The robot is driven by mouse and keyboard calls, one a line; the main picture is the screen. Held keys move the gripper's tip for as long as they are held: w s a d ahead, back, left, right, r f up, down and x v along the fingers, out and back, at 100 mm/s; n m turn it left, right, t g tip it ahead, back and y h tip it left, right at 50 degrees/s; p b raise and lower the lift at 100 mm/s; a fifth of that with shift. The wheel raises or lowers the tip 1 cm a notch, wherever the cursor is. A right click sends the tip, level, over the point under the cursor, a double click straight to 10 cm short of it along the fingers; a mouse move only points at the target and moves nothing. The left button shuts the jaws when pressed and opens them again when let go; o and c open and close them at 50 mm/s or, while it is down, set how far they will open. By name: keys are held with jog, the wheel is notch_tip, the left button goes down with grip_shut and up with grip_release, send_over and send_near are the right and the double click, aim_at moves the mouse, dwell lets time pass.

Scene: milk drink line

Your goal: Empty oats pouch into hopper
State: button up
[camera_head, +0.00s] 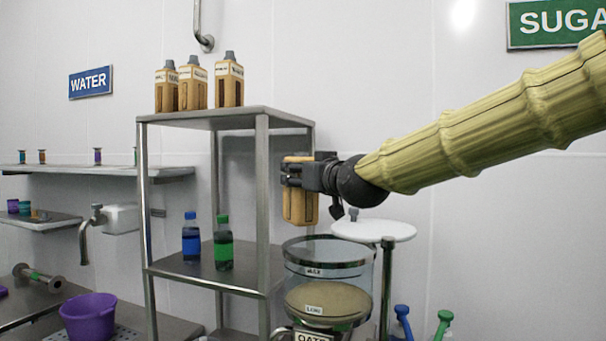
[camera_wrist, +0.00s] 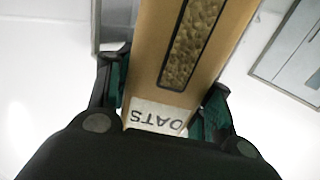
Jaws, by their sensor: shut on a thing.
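The oats pouch (camera_head: 300,208) is a tan carton-like pack held above the hopper in the head view. In the wrist view the pouch (camera_wrist: 150,83) shows an "OATS" label and a window with oats behind it. My gripper (camera_head: 299,174) is shut on the pouch, with green-padded fingers on both its sides in the wrist view. The pouch looks close to upright; its spout is not clearly visible. The hopper (camera_head: 362,277) is a clear round vessel with a "MAX" mark, a lower mark and tan oats (camera_head: 328,300) inside. Its top looks open.
A metal shelf rack (camera_head: 263,200) stands left of the hopper, with several similar pouches (camera_head: 230,84) on top and blue and green bottles (camera_head: 223,243) below. A round white plate (camera_head: 374,231) on a post stands behind the hopper. A purple bucket (camera_head: 89,317) is at lower left.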

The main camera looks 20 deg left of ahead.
aim_at(299, 205)
jog(key=m, duration=0.1)
jog(key=m+p, duration=0.1)
jog(key=shift+s+a+m, duration=0.15)
jog(key=shift+s+m, duration=0.15)
jog(key=shift+m, duration=0.1)
jog(key=m, duration=0.2)
jog(key=f+m, duration=0.1)
jog(key=m, duration=0.2)
jog(key=shift+w+f+m+p, duration=0.1)
jog(key=shift+f+m+p, duration=0.15)
jog(key=shift+m+p, duration=0.05)
jog(key=shift+f+m, duration=0.3)
jog(key=shift+m, duration=0.8)
jog(key=f+m, duration=0.1)
jog(key=m, duration=0.1)
jog(key=f+m+b, duration=0.1)
jog(key=m, duration=0.1)
jog(key=m+b, duration=0.1)
jog(key=m, duration=0.1)
jog(key=f+m+b, duration=0.1)
jog(key=shift+f+m, duration=0.3)
jog(key=shift+m, duration=0.1)
jog(key=m+b, duration=0.2)
jog(key=f+m+b, duration=0.1)
jog(key=m+b, duration=0.1)
jog(key=shift+f, duration=0.1)
jog(key=shift+f+m+b, duration=0.1)
jog(key=shift+m+b, duration=0.65)
jog(key=shift+m, duration=0.45)
